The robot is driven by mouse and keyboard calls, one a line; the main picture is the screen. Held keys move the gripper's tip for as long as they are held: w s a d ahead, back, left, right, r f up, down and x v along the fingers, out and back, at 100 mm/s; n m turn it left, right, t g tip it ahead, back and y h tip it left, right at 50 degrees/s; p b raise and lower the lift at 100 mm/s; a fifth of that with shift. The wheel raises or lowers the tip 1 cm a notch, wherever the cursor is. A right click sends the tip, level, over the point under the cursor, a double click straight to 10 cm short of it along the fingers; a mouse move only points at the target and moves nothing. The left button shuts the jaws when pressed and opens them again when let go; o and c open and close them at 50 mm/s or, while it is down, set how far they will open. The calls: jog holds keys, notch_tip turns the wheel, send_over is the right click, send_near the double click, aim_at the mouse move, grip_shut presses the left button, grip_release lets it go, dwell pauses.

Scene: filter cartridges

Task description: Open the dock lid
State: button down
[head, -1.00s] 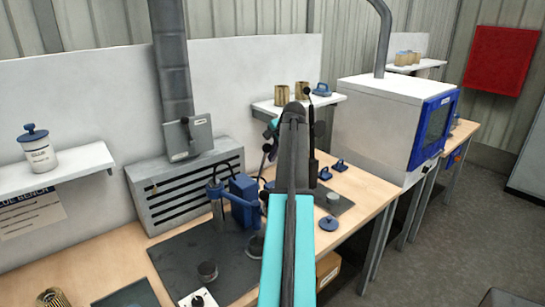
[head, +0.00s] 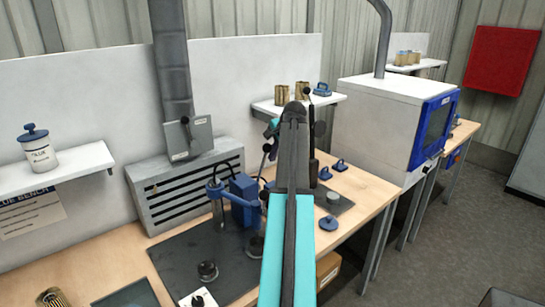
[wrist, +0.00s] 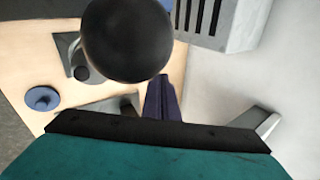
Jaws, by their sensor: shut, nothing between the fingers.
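In the wrist view a large black ball knob (wrist: 127,38) fills the upper middle, close to the camera. My gripper (wrist: 163,82) shows there as a dark wedge, shut and empty, just below and right of the knob. I cannot tell whether they touch. In the head view my forearm stands in front of the bench and hides most of my gripper. A black upright lever with a ball top (head: 309,92) shows beside the arm. I cannot make out the dock lid for certain; it may be behind my arm.
A blue fixture (head: 242,200) stands on a dark mat (head: 180,262), left of my arm. A slotted grey box (head: 190,190) is behind it. Blue-handled pieces (head: 340,165) and a blue disc (head: 328,224) lie to the right. A white cabinet (head: 375,115) stands beyond.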

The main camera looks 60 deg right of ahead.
jog(key=b+v, duration=0.2)
jog(key=v, duration=1.1)
jog(key=shift+r+b, duration=0.35)
jog(key=shift+b, duration=0.05)
jog(key=shift+s+f, duration=0.15)
